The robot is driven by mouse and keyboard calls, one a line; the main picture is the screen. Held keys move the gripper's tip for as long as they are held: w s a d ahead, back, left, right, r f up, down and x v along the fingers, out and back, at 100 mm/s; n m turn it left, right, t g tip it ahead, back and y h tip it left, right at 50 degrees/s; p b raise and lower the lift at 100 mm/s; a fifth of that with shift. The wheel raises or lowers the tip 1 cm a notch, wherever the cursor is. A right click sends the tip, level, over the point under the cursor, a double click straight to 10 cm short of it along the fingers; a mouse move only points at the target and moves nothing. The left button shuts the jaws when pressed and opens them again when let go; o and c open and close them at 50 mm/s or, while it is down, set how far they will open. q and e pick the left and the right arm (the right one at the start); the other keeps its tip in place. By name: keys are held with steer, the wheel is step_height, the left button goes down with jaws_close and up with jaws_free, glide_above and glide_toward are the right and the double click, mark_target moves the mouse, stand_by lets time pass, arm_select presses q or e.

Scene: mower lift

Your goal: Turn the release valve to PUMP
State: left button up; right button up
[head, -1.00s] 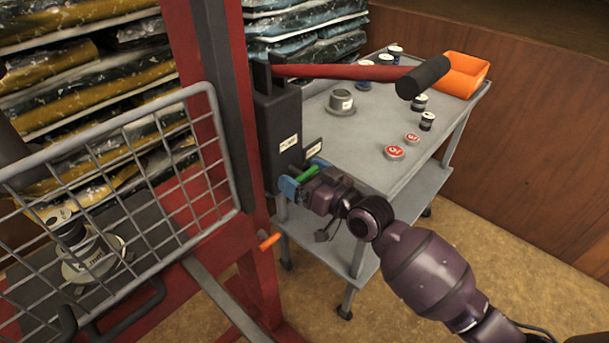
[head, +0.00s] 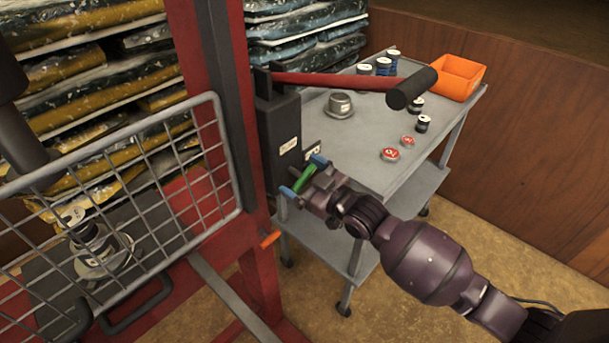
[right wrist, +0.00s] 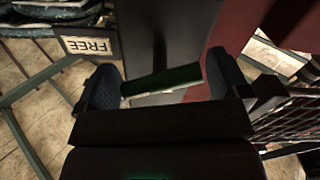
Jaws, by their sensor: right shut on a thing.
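The release valve's green handle (head: 304,178) is low on the dark pump housing (head: 281,140) of the red lift. My right gripper (head: 305,177) is shut on it, with one blue fingertip at each end of the green bar. In the right wrist view the green handle (right wrist: 161,80) spans between the two dark fingertips and lies slightly tilted. A plate reading FREE (right wrist: 88,45) shows to the left of the fingers there. No PUMP marking is readable. My left gripper is not in view.
A red pump lever (head: 335,80) with a black grip passes above my right gripper. A grey cart (head: 375,125) with tins and an orange bin (head: 459,77) stands behind. A wire mesh guard (head: 130,180) is at left, and an orange-tipped part (head: 270,239) sits below the gripper.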

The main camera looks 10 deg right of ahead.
steer(key=n+p, duration=0.1)
steer(key=n, duration=0.2)
steer(key=shift+r, duration=0.2)
steer(key=n+p, duration=0.1)
steer(key=n, duration=0.1)
steer(key=shift+n, duration=0.3)
steer(key=n+p, duration=0.1)
steer(key=n, duration=0.2)
steer(key=shift+f+n, duration=0.1)
steer(key=shift+n, duration=0.2)
steer(key=shift+n+p, duration=0.35)
steer(key=shift+n, duration=0.35)
steer(key=shift+f+n, duration=0.1)
steer(key=shift+n, duration=0.7)
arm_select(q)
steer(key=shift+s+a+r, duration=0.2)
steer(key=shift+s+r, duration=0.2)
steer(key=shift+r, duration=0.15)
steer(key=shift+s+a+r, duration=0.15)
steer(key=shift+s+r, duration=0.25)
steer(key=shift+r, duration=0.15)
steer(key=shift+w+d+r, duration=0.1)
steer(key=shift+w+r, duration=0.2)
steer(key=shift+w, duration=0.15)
